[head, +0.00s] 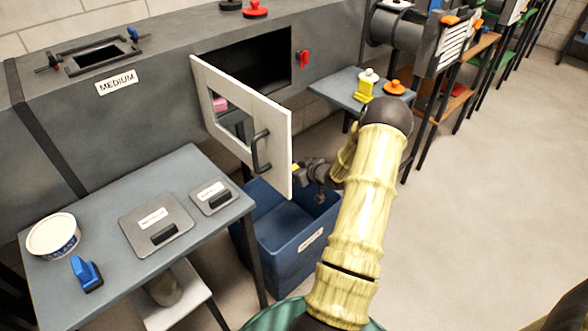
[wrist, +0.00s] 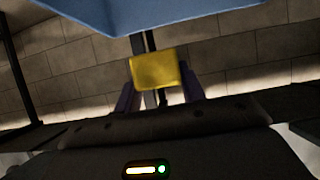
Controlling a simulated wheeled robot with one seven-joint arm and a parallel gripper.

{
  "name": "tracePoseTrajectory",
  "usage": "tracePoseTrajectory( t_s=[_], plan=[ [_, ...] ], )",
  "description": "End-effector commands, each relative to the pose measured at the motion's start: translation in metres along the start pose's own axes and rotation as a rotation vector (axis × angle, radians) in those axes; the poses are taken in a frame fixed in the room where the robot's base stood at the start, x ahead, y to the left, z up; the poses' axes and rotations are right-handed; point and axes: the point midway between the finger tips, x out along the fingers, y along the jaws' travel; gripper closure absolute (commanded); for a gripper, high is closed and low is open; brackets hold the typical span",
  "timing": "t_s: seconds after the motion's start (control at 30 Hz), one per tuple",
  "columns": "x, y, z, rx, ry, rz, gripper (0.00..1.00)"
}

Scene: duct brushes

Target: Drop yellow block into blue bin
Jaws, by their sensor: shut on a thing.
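My gripper (wrist: 158,88) is shut on the yellow block (wrist: 155,72), which sits between its fingertips in the wrist view. In the head view my gripper is mostly hidden behind the open white door, and a small bit of yellow (head: 296,167) shows at the door's edge. The blue bin (head: 290,247) stands on the floor below the door, beside the grey table, with its top open. The gripper appears above the bin's far side. A blue surface spans the top of the wrist view; I cannot tell for sure whether it is the bin.
The white door (head: 243,125) hangs open from the grey duct (head: 160,60), close to my gripper. A table (head: 150,185) at left holds a white tub, a blue brush and two grey plates. A small table (head: 340,88) behind carries yellow and orange things. Floor at right is clear.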

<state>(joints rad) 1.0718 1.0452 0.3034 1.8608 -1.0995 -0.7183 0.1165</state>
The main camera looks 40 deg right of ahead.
Motion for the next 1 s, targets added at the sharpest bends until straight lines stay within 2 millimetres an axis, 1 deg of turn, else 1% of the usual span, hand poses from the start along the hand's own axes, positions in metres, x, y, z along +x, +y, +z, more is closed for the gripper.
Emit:
tracePoseTrajectory(
  t_s=[0.03,0.43,0.6,0.9,0.93,1.0],
  plan=[
    [0.006,0.000,0.010,0.000,0.000,-0.001,0.81],
    [0.027,-0.001,0.048,0.000,0.000,-0.002,0.81],
    [0.030,-0.001,0.053,0.000,0.000,-0.002,0.81],
    [0.030,-0.001,0.053,0.000,0.000,-0.002,0.81],
    [0.030,-0.001,0.053,0.000,0.000,-0.002,0.54],
    [0.030,-0.001,0.053,0.000,0.000,-0.002,0.41]
  ],
)
